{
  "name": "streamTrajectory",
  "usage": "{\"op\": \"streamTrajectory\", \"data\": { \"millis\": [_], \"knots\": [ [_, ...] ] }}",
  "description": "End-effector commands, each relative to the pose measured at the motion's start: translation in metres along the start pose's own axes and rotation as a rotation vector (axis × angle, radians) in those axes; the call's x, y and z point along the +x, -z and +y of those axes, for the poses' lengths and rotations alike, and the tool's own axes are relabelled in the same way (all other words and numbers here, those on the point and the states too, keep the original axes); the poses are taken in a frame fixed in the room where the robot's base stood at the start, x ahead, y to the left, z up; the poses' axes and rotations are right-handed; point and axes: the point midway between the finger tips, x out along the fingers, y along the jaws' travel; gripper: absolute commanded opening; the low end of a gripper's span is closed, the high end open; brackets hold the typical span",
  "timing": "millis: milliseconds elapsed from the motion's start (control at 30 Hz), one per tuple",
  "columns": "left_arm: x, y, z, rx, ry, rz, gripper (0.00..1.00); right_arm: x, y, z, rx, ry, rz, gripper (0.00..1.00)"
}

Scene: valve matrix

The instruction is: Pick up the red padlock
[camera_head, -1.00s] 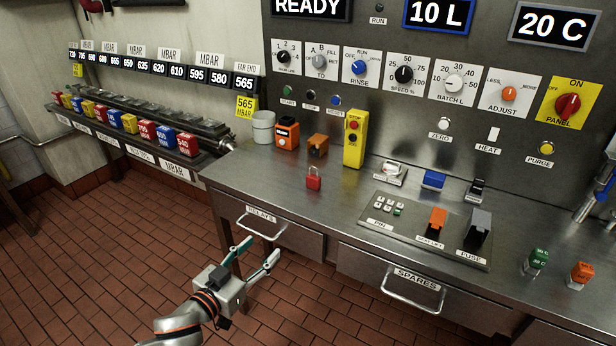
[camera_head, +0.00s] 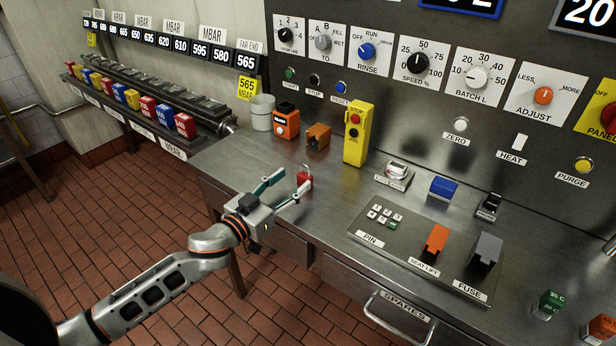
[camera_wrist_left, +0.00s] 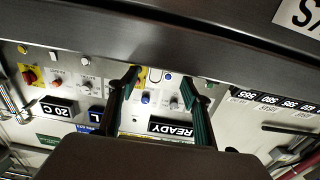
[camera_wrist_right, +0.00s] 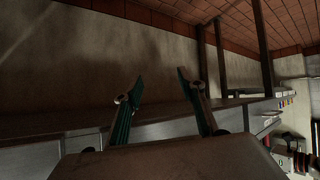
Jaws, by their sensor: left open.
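The red padlock (camera_head: 304,181) stands on the steel worktop near its front edge, its shackle upward. My left gripper (camera_head: 292,181) is open, its two fingers pointing at the padlock from the front left. The near fingertip partly overlaps the padlock in the head view; I cannot tell whether they touch. In the left wrist view the open left gripper (camera_wrist_left: 160,80) shows inverted, facing the panel, and I cannot make out the padlock there. My right gripper (camera_wrist_right: 160,82) shows only in its own wrist view, open and empty.
Behind the padlock are an orange-black box (camera_head: 286,122), a brown-orange block (camera_head: 318,135) and a white cup (camera_head: 262,112). A yellow stop box (camera_head: 356,135) stands to the right. The PIN plate (camera_head: 383,232) lies further right.

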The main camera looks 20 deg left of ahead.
Motion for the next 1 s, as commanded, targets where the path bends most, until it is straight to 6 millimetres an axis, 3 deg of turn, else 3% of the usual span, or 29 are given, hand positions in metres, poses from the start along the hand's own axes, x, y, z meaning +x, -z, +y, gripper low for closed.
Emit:
{"op": "streamTrajectory", "data": {
  "millis": [500,800,967,1000],
  "knots": [
    [0.059,-0.008,0.006,-0.001,0.0,0.0,0.49,0.0,-0.002,-0.001,0.0,0.001,-0.003,0.4],
    [0.062,-0.008,0.006,-0.002,-0.001,-0.001,0.49,0.0,0.004,0.001,0.0,-0.001,0.007,0.4],
    [0.062,-0.008,0.006,-0.002,-0.001,-0.001,0.07,0.0,0.003,0.001,0.0,-0.001,0.006,0.4],
    [0.062,-0.008,0.006,-0.002,-0.001,-0.001,0.04,0.0,0.003,0.001,0.0,-0.001,0.005,0.4]
  ]
}}
